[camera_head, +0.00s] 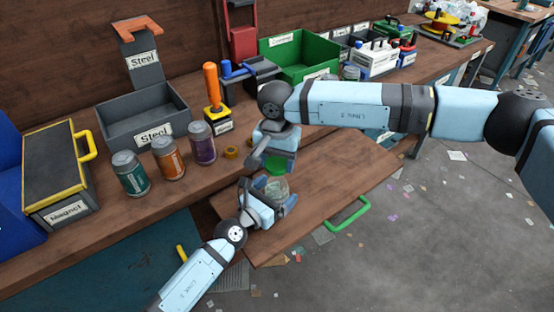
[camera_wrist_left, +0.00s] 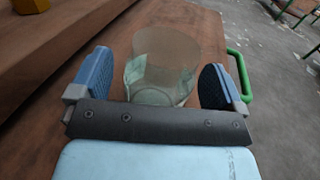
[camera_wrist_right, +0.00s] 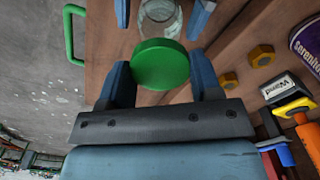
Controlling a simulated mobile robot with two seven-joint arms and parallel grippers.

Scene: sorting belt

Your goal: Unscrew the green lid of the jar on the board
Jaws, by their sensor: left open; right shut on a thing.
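The clear glass jar (camera_head: 278,187) stands on the wooden board (camera_head: 345,180). My left gripper (camera_wrist_left: 161,88) is open, its blue fingers on either side of the jar (camera_wrist_left: 160,62) with gaps between. No lid shows on the jar in the left wrist view. My right gripper (camera_wrist_right: 161,82) is shut on the round green lid (camera_wrist_right: 160,64). The lid also shows in the head view (camera_head: 276,167), just above the jar and apart from it. The jar (camera_wrist_right: 160,17) and my left fingers show beyond the lid in the right wrist view.
Three cans, teal (camera_head: 130,173), orange (camera_head: 168,158) and purple (camera_head: 202,143), stand on the bench left of my grippers. Yellow nuts (camera_head: 250,155) lie near the purple can. A green handle (camera_head: 348,213) sits at the board's right edge. The board's right part is clear.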

